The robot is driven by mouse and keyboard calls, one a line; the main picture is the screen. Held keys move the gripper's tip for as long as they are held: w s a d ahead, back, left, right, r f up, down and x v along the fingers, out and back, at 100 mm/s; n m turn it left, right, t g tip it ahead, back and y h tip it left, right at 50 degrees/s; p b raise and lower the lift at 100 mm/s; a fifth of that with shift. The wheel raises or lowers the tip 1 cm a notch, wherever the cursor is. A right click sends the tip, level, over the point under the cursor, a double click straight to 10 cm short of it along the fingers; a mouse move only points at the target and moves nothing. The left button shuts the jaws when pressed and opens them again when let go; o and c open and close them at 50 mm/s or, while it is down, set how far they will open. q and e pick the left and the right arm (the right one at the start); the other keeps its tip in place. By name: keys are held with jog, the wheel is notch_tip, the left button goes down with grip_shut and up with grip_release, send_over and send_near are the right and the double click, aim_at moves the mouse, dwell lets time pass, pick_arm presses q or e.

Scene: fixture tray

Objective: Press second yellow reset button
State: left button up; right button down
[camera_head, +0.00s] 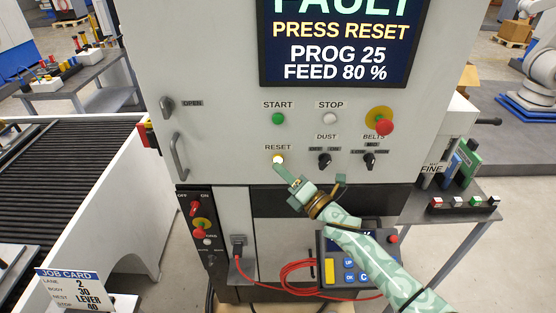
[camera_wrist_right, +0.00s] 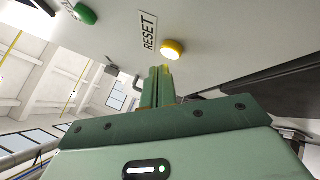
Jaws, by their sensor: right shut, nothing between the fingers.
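A yellow reset button (camera_head: 278,159) sits under the RESET label on the light machine panel. In the right wrist view the yellow button (camera_wrist_right: 173,49) shows beside the RESET label, just beyond my fingertips. My right gripper (camera_head: 279,167) is shut and empty, its tips just below the button in the head view. In the wrist view the shut fingers (camera_wrist_right: 160,72) point at the panel close to the button; I cannot tell whether they touch it. Only one yellow reset button shows clearly. My left gripper is not in view.
A green START button (camera_head: 278,118), a white STOP button (camera_head: 330,118) and a red emergency knob (camera_head: 384,127) are on the same panel. Dark DUST and BELTS knobs sit right of the reset button. A screen (camera_head: 337,42) reads FAULT, PRESS RESET. A pendant with red cable hangs below.

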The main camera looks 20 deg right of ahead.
jog(key=shift+w, duration=0.15)
dwell(0.5)
jog(key=shift+w+d+b, duration=0.15)
jog(key=shift+w+b, duration=0.1)
jog(key=shift+b, duration=0.05)
jog(key=shift+w+d+b, duration=0.15)
jog(key=shift+w+b, duration=0.15)
jog(key=shift+w, duration=0.15)
dwell(0.6)
jog(key=shift+s, duration=0.1)
jog(key=shift+s+a+p, duration=0.25)
jog(key=shift+s+p, duration=0.05)
jog(key=shift+s, duration=0.45)
jog(key=s, duration=0.2)
jog(key=s+a+p, duration=0.1)
jog(key=s, duration=0.1)
jog(key=shift+s+a, duration=0.2)
jog(key=shift+s, duration=0.2)
